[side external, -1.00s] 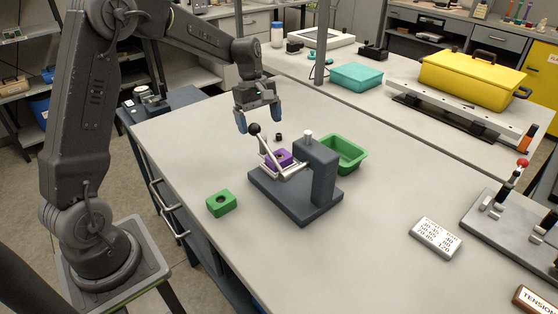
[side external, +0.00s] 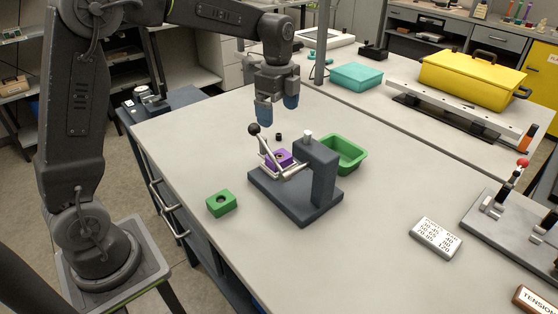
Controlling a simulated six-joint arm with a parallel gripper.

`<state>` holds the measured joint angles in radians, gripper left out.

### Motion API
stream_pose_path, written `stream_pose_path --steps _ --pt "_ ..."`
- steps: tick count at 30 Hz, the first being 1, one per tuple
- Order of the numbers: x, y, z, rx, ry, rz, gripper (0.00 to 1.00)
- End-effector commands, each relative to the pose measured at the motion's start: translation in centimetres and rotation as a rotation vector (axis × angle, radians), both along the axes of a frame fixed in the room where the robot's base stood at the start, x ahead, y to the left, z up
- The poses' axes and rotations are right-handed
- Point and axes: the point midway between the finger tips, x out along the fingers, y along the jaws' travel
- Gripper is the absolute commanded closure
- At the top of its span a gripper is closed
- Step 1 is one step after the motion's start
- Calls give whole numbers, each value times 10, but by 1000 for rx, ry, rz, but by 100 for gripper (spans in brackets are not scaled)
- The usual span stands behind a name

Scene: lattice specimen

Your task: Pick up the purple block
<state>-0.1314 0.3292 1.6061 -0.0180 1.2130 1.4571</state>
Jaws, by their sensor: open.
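The purple block (side external: 281,157) sits in a dark grey fixture (side external: 323,182) on the table. A silver lever with a black ball knob (side external: 254,130) stands on its left side, and a silver clamp part crosses in front of the block, hiding some of it. My gripper (side external: 278,113), with blue fingertips, is open and empty. It hangs above and behind the fixture, apart from the block.
A green block with a hole (side external: 221,203) lies left of the fixture. A green tray (side external: 348,155) stands behind it at right. A small black piece (side external: 279,137) lies behind the fixture. A white label block (side external: 435,238) lies to the right. The table front is clear.

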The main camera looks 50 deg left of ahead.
Motion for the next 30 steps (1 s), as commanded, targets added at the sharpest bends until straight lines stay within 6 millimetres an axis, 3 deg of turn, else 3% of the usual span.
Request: stream_pose_path --steps 3,8,18,30 --pt "-1 -5 4 11 -6 -171 6" --pt "-1 -7 1 17 -5 -260 6" --pt "-2 -7 -60 16 -2 -262 6" --pt "-2 -5 -99 16 -2 -260 6"
